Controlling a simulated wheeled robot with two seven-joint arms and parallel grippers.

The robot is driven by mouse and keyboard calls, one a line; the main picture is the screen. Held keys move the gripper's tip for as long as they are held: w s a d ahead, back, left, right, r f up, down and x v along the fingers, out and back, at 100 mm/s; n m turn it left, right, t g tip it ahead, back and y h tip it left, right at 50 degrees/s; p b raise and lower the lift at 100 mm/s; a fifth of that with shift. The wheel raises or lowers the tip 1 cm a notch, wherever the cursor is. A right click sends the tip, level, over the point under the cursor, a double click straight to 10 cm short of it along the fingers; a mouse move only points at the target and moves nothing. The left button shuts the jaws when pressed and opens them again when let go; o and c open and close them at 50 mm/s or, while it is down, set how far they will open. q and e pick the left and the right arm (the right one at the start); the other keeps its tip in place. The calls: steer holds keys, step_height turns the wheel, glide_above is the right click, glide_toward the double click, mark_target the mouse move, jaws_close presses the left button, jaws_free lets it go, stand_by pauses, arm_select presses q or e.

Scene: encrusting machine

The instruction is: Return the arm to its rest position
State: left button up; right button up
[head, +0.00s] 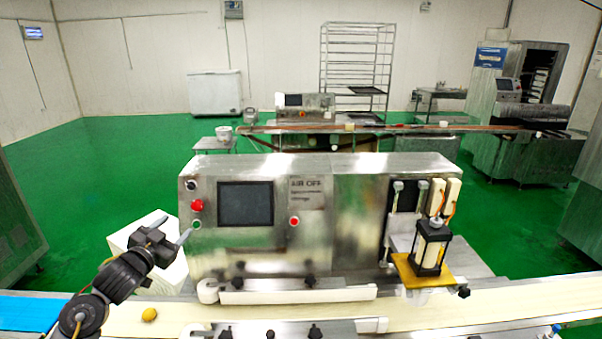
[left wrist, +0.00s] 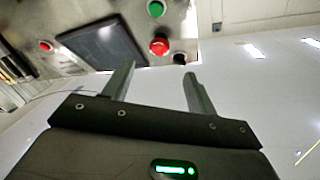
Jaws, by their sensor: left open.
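My left arm comes in from the lower left in the head view. Its gripper (head: 179,227) is raised in front of the left end of the steel encrusting machine (head: 350,200), near the panel's buttons. In the left wrist view the two fingers of the left gripper (left wrist: 155,85) stand apart with nothing between them. Beyond the fingertips are the red button (left wrist: 159,45), the green button (left wrist: 156,8) and the dark screen (left wrist: 105,42). I cannot tell from these views whether a finger touches the panel. My right gripper does not show in the head view.
A conveyor belt (head: 440,312) runs along the machine's front, with a small yellow ball (head: 149,314) on it beneath my left arm. A blue surface (head: 28,312) lies at the far left. A white box (head: 150,240) stands behind my left gripper. Green floor is open to the left.

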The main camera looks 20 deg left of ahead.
arm_select(q)
steer(key=s+d+f+n+g, duration=0.1)
steer(key=s+d+f+g, duration=0.2)
steer(key=s+d+f, duration=0.55)
steer(key=s+d+f+g, duration=0.4)
steer(key=d+f, duration=0.1)
steer(key=f, duration=0.6)
steer(key=s+d+f+n+g+h, duration=0.1)
steer(key=s+d+f+g, duration=0.2)
steer(key=s+d, duration=0.5)
steer(key=s+d+f+g+h, duration=0.1)
steer(key=s+d+f+g, duration=0.3)
steer(key=s, duration=0.7)
step_height(320, 180, down, 30)
steer(key=s+d+g+b, duration=0.1)
steer(key=s+b, duration=0.2)
steer(key=s+a+f+g+b, duration=0.1)
steer(key=s+a+f, duration=0.1)
steer(key=s+f, duration=1.3)
steer(key=shift+a+f+b, duration=0.25)
steer(key=shift+f+b, duration=0.1)
steer(key=shift+f, duration=0.15)
